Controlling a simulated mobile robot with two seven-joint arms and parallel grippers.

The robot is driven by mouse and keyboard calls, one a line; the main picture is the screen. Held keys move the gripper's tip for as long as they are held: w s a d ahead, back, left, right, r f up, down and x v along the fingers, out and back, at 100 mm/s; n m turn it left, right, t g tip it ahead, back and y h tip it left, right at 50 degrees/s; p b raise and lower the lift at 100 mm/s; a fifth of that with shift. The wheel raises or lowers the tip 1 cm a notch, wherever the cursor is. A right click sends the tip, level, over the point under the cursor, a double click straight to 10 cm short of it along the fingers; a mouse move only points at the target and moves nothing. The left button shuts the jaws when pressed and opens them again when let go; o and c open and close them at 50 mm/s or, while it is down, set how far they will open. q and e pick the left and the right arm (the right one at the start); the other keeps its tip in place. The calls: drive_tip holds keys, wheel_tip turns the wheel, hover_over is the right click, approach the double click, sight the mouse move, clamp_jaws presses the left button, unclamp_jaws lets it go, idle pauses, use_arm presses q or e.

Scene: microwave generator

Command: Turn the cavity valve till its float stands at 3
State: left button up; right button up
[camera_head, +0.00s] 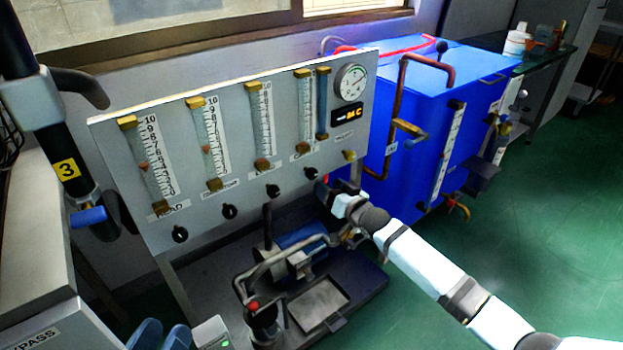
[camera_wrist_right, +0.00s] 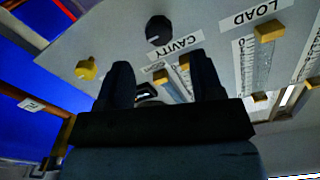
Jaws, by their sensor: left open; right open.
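The cavity flow meter (camera_head: 305,105) is the rightmost scaled tube on the grey panel; I cannot make out its float. Its black round valve knob (camera_head: 309,173) is below it. The knob also shows in the right wrist view (camera_wrist_right: 158,29), beside the upside-down CAVITY label (camera_wrist_right: 175,48). My right gripper (camera_head: 326,190) is just below and right of the knob. In the right wrist view its two dark fingers (camera_wrist_right: 162,75) are open and empty, with the knob beyond their tips and apart from them.
More black knobs (camera_head: 229,211) line the panel's lower edge. A brass knob (camera_head: 348,155) is right of the cavity knob. The round gauge (camera_head: 351,82) is above. A pump (camera_head: 302,245) with pipes stands below. A blue cabinet (camera_head: 430,120) with copper pipes is at the right.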

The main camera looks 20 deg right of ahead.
sight(314, 175)
drive_tip(key=b+x, duration=0.2)
drive_tip(key=x, duration=0.4)
drive_tip(key=shift+w+a+f, duration=0.1)
drive_tip(key=shift+w, duration=0.15)
use_arm(q)
drive_tip(key=shift+m+g, duration=0.3)
drive_tip(key=shift+g, duration=0.6)
drive_tip(key=shift+d+f+b, duration=0.15)
drive_tip(key=shift+f+b, duration=0.15)
drive_tip(key=shift+f, duration=1.9)
use_arm(e)
drive_tip(key=shift+x, duration=0.75)
drive_tip(key=shift+c, duration=0.2)
drive_tip(key=c, duration=0.9)
use_arm(q)
drive_tip(key=shift+r, duration=0.1)
